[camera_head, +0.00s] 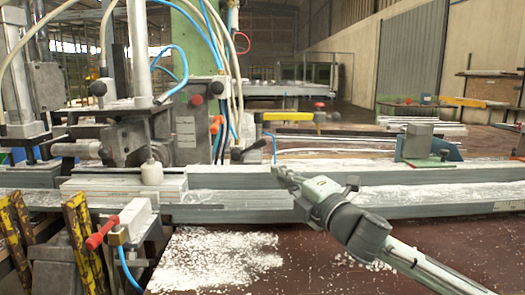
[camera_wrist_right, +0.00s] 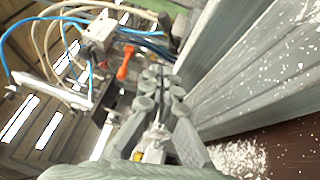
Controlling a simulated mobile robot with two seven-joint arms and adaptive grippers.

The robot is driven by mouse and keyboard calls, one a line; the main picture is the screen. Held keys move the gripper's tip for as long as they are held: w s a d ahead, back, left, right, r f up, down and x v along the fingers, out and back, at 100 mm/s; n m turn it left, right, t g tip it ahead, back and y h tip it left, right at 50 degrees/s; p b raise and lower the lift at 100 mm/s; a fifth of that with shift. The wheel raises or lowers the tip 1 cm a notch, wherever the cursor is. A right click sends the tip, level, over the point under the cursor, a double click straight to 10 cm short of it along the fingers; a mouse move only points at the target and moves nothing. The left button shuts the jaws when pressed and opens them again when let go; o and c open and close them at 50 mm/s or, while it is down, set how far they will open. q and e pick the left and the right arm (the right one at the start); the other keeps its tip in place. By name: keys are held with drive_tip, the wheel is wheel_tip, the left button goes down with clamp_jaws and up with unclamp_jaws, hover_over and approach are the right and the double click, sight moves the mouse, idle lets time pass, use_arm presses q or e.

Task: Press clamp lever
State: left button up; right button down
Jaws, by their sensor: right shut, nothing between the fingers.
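A red-handled clamp lever (camera_head: 102,232) sits on a pale metal block at the front left of the bench, in the head view. An orange handle (camera_head: 218,122) hangs by the hoses further back. An orange-red handle (camera_wrist_right: 125,62) shows beyond the fingers in the right wrist view; I cannot tell which of the two it is. My right gripper (camera_head: 283,174) is shut and empty at the long grey profile (camera_head: 420,180), right of the red lever and well apart from it. Its fingers (camera_wrist_right: 160,82) also show in the wrist view. My left gripper is not in view.
A white cylindrical knob (camera_head: 151,172) stands on the clamp block at left. Yellow clamps (camera_head: 80,235) stand at the front left. Hoses and a green column (camera_head: 190,50) rise behind. The brown bench top (camera_head: 300,265) carries white chips and is otherwise largely clear.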

drive_tip(key=p, duration=0.1)
approach(255, 145)
drive_tip(key=a, duration=0.2)
drive_tip(key=w+a, duration=0.1)
drive_tip(key=a, duration=0.1)
drive_tip(key=shift+r, duration=0.1)
drive_tip(key=shift+w+d+r+p, duration=0.1)
drive_tip(key=shift+w+d+p, duration=0.1)
drive_tip(key=shift+w, duration=0.4)
drive_tip(key=shift+w+d+r+p, duration=0.1)
drive_tip(key=shift+w+d+p, duration=0.05)
drive_tip(key=shift+w, duration=0.5)
drive_tip(key=shift+w+d, duration=0.2)
drive_tip(key=shift+w, duration=0.5)
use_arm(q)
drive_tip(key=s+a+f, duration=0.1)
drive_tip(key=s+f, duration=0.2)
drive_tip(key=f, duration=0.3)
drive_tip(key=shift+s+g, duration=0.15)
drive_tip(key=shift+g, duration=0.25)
